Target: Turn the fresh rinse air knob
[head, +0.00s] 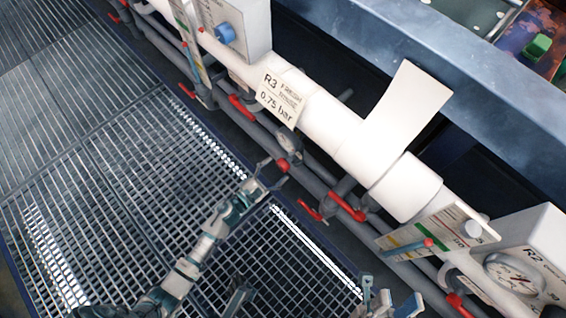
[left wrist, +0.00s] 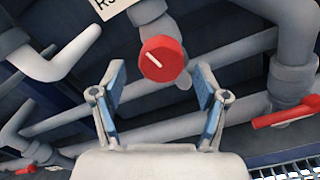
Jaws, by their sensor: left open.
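A red round knob (head: 282,165) sits on the grey pipework below the label plate (head: 283,97), which reads R3 Fresh Rinse 0.75 bar. In the left wrist view the red knob (left wrist: 160,58) faces me, with a pale slanted line on its face. My left gripper (head: 273,176) is open just short of the knob. In the left wrist view the fingers of my left gripper (left wrist: 160,88) stand apart on either side below the knob, with nothing between them. My right gripper (head: 391,297) shows at the bottom edge, fingers apart and empty.
Grey pipes with several red lever handles (head: 347,207) run beside the knob. A thick white pipe (head: 335,130) lies above. A grey box with a blue knob (head: 225,33) is at top left, and a gauge box (head: 535,255) at right. Metal grating (head: 110,160) covers the floor.

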